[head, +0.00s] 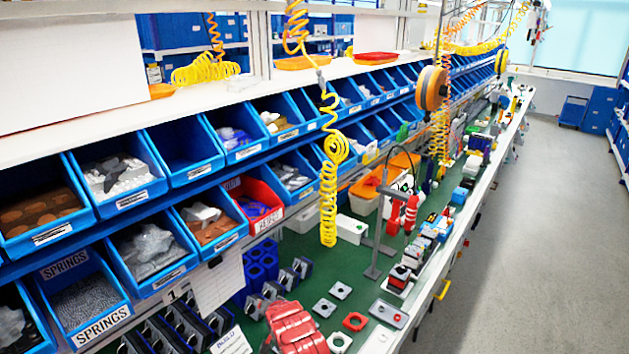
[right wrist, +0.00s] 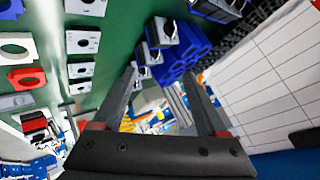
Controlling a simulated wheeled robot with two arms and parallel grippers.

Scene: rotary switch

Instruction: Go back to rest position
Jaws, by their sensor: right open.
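My right gripper (right wrist: 160,74) shows in the right wrist view with its two dark fingers spread apart. Nothing is held between the fingers. Printed sheets or small coloured items, too blurred to tell, show beyond the gap, with blue holders (right wrist: 183,55) just past the fingertips.
Blue bins (head: 182,152) line the shelves at left. A yellow coiled hose (head: 329,190) hangs over the bench. Square plates with holes (right wrist: 82,42) and a white gridded panel (right wrist: 265,75) flank the right gripper. The grey floor (head: 540,250) is clear.

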